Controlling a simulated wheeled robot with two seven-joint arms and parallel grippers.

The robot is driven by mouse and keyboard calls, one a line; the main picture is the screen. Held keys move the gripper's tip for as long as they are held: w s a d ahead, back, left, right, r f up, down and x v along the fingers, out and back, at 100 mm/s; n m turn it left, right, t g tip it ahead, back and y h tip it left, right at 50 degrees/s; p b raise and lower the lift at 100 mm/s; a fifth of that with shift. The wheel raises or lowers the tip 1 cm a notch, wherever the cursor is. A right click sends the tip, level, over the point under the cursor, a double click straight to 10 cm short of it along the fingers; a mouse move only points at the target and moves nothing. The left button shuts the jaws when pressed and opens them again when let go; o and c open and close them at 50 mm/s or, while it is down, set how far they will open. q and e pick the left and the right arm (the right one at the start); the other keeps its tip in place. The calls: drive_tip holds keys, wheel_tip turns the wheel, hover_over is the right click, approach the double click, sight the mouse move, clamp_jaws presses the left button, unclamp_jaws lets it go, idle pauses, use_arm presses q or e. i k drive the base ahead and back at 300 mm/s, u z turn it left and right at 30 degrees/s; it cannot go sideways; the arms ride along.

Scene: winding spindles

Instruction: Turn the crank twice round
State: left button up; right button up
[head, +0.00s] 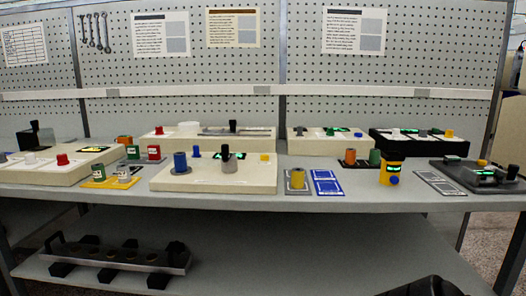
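A cream box (215,180) stands at the front middle of the bench. On it is a grey drum (230,165) with an upright black handle (225,152), and a blue cylinder (180,162) on a grey base. I cannot tell for sure which of these is the crank. A dark rounded shape (425,287) at the bottom right edge may be part of my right arm. Neither gripper can be made out.
A metal rack (115,257) sits on the lower shelf. A pegboard (240,62) closes the back.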

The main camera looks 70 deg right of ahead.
sight(228, 157)
drive_tip(key=z, duration=1.25)
